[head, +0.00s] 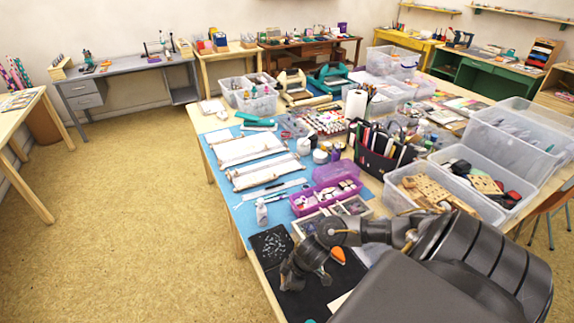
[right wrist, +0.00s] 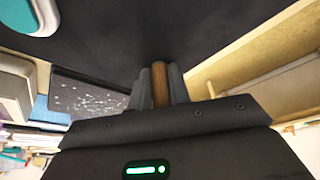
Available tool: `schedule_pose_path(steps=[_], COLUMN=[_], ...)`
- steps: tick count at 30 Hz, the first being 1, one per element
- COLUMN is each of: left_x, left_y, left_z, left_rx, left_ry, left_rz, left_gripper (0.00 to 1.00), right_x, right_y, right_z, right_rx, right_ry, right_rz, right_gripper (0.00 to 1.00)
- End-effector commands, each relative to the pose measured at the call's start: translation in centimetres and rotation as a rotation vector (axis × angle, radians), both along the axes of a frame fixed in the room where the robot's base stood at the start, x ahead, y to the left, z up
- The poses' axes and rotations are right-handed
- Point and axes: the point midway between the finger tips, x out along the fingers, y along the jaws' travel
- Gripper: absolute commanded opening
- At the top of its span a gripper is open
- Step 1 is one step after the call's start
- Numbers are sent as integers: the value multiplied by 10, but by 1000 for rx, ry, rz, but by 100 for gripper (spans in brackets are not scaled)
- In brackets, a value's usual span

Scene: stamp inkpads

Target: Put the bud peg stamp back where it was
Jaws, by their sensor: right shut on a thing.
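In the right wrist view my right gripper (right wrist: 159,86) is shut on a brown wooden peg (right wrist: 160,84), which I take to be the bud peg stamp. The peg's stamp face is not visible. In the head view my right gripper (head: 303,278) reaches down over the black mat (head: 345,278) at the table's near edge; the peg cannot be made out there. My left gripper is in neither view.
A black speckled square (head: 271,246) lies on the table left of my right gripper. An orange item (head: 338,255) lies on the mat just right of it.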

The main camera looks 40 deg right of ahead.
Motion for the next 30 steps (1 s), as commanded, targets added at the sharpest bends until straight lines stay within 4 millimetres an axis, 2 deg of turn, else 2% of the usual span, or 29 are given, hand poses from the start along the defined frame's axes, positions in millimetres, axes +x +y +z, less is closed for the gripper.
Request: schedule_pose_path(steps=[11,12,17,25,30], left_x=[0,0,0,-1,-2], left_y=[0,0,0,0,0], left_z=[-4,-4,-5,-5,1], left_rx=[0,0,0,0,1], left_ry=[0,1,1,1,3], left_rz=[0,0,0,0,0], left_gripper=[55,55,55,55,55], right_x=[-3,-3,-5,-6,-8], right_y=[1,2,2,3,1], right_z=[-14,-14,-16,-16,3], right_rx=[0,0,2,3,4], right_ry=[9,10,15,17,16], right_rz=[1,1,2,4,6], right_gripper=[2,20,41,41,41])
